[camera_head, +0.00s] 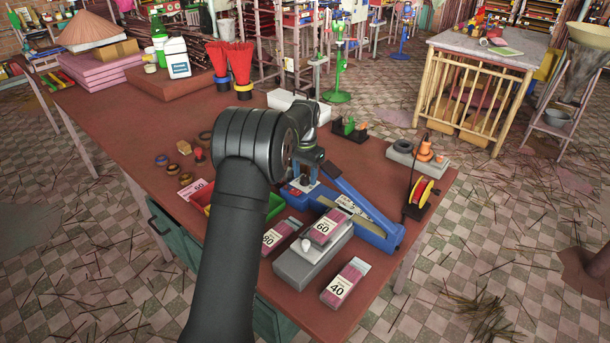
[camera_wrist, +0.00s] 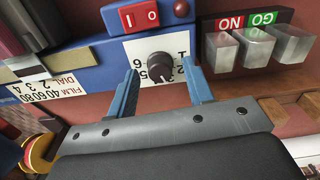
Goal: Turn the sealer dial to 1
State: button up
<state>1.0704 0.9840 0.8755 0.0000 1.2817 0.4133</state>
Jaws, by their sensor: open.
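The blue sealer (camera_head: 378,228) lies on the red-brown table, partly hidden by my arm. Its dark round dial (camera_wrist: 159,66) sits on a white number plate (camera_wrist: 135,52) in the wrist view; 1 is readable at the plate's upper right, other digits are partly covered. I cannot tell surely which number the dial points to. My gripper (camera_wrist: 162,82) is open, with one blue finger on each side of the dial; contact cannot be told. In the head view my gripper (camera_head: 302,184) is over the sealer's left end, and the dial is hidden.
A red I/O switch (camera_wrist: 140,15) sits just above the dial. A FILM/DIAL label (camera_wrist: 45,87) is on the sealer at left. Packs marked 80 (camera_head: 280,236), 60 (camera_head: 328,226) and 40 (camera_head: 344,284) are near the sealer.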

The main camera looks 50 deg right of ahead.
jog(key=shift+f, duration=0.3)
jog(key=c, duration=1)
jog(key=n, duration=0.5)
jog(key=shift+n, duration=0.4)
jog(key=n, duration=0.5)
jog(key=shift+n, duration=0.3)
